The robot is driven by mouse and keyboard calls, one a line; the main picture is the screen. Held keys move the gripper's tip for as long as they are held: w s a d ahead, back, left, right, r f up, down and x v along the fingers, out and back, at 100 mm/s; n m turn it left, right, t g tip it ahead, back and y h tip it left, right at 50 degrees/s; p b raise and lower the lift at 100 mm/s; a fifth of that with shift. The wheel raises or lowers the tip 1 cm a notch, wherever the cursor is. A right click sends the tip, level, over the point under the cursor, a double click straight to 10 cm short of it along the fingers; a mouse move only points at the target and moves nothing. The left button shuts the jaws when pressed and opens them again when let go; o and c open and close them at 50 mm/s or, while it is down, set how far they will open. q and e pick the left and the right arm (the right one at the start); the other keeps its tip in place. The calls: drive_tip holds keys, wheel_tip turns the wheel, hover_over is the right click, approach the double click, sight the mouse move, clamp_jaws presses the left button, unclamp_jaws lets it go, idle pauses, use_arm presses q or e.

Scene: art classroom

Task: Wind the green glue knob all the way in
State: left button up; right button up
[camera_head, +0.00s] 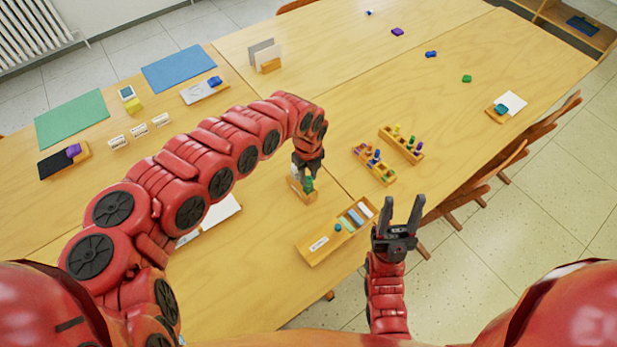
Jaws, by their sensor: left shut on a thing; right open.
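The green glue knob (309,183) shows at the tip of my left gripper (305,175), above the middle of the table. The gripper is shut on it, though the fingers cover part of it. The knob belongs to a glue stick that stands in a small wooden holder (302,194) on the table; a pale part shows beside the fingers. How far the knob is wound cannot be seen. My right gripper (402,217) is open and empty, with its fingers pointing up, beyond the table's near right edge.
Two wooden racks (418,160) with coloured pegs stand to the right. White paper (222,210) lies left, partly behind my arm. Chairs (500,165) line the right edge.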

use_arm(q)
drive_tip(key=shift+r+n, duration=0.1)
drive_tip(key=shift+n, duration=0.6)
drive_tip(key=n+p, duration=0.1)
drive_tip(key=n, duration=0.6)
drive_tip(key=shift+p, duration=0.35)
drive_tip(key=n, duration=0.3)
drive_tip(key=o, duration=1.4)
drive_tip(key=shift+o, duration=0.2)
